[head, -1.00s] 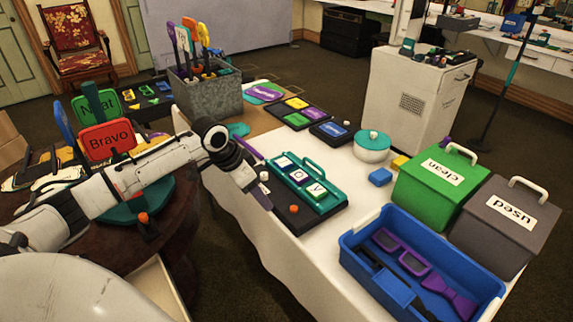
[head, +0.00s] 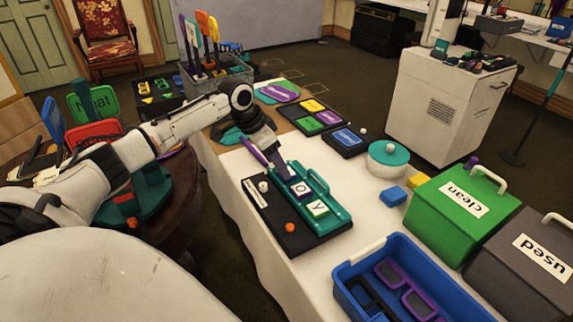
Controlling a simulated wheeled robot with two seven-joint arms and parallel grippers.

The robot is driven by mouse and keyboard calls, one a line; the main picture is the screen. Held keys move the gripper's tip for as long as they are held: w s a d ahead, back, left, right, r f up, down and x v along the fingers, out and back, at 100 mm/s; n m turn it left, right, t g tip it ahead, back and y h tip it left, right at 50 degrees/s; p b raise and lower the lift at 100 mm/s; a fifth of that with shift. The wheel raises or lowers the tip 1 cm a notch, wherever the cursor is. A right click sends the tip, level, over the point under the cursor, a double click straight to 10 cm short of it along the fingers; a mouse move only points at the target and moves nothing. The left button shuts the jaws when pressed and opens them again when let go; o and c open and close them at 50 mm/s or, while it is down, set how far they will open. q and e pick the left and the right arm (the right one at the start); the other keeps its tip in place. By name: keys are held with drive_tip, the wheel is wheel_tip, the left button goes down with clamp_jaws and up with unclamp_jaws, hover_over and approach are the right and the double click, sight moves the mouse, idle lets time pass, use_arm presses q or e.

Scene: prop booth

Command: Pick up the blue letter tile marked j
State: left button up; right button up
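A teal tray (head: 318,182) with a handle sits on a dark board (head: 278,222) on the white table. In the tray I see a tile marked o (head: 300,189) with a purple-blue edge and a green-edged tile marked y (head: 317,209). My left gripper (head: 284,175) points down at the tray's far end, beside the o tile. It covers the spot where the j tile showed earlier, so the j tile is hidden. I cannot see whether its fingers are apart or touch anything. My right gripper is not in view.
A purple stick (head: 255,151) is close beside my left gripper. The board has a white knob (head: 263,187) and an orange knob (head: 290,227). A blue bin (head: 350,256), green clean box (head: 450,215) and grey used box (head: 515,265) stand to the right.

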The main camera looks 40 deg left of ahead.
use_arm(q)
drive_tip(key=shift+x, duration=1.95)
drive_tip(key=c, duration=1.1)
